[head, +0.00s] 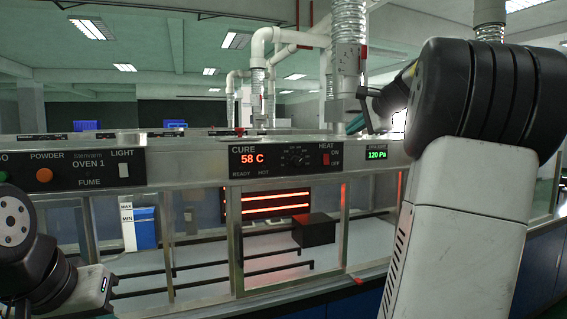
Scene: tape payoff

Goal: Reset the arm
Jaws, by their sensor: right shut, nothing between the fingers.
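My right arm (455,215) rises large along the right side, bends at a dark joint near the top and reaches back left. Its gripper (364,118) is small and dark, at the foot of a silver duct above the control panel. It is shut with nothing visible in it; I cannot tell whether it touches the duct.
An oven cabinet with a control panel (210,158) and glass front spans the middle. Red heating bars (275,202) glow inside, near a dark box (314,230). A silver duct (349,30) with a red-handled damper stands close to my right gripper.

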